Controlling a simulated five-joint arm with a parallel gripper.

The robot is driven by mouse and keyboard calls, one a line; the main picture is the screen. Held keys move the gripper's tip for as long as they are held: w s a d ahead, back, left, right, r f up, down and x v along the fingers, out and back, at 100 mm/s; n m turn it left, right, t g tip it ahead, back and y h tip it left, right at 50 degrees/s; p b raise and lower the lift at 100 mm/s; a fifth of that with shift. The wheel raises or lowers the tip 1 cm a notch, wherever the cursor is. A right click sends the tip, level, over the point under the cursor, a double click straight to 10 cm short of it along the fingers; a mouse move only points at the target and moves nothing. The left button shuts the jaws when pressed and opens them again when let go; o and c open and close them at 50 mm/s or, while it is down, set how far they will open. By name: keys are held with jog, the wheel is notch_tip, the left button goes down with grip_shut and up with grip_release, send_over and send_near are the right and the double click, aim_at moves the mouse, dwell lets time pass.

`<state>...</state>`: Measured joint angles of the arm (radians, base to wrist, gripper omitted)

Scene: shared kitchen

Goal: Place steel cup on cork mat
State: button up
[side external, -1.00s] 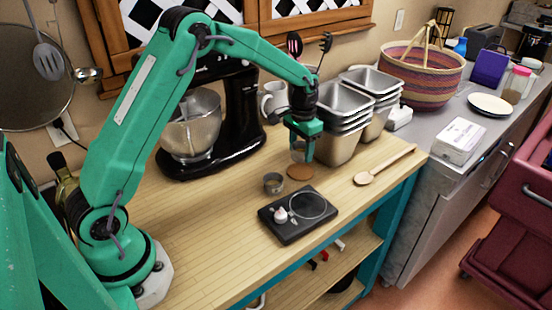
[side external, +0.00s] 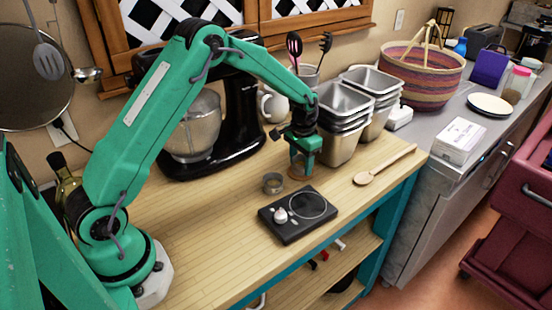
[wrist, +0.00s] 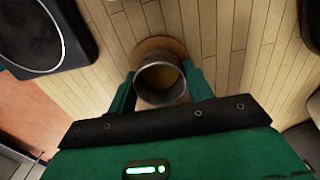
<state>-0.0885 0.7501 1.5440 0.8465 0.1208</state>
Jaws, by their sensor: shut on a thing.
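The steel cup (wrist: 162,97) is between the two fingers of my gripper (side external: 301,164), opening upward and roughly upright in the wrist view. My gripper is shut on it. The round brown cork mat (wrist: 154,44) is under the cup, and its far edge shows beyond the cup's rim. In the side view only a sliver of the mat (side external: 293,178) shows at the fingertips, and the fingers largely hide the cup. I cannot tell whether the cup's base touches the mat.
Stacked steel pans (side external: 345,130) stand close behind my gripper, and a black mixer (side external: 236,125) is behind left. The front-left tabletop is clear.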

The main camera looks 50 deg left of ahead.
jog(key=o, duration=1.1)
jog(key=shift+f, duration=0.1)
notch_tip(320, 180, up, 12)
jog(key=shift+r, duration=0.2)
dwell(0.3)
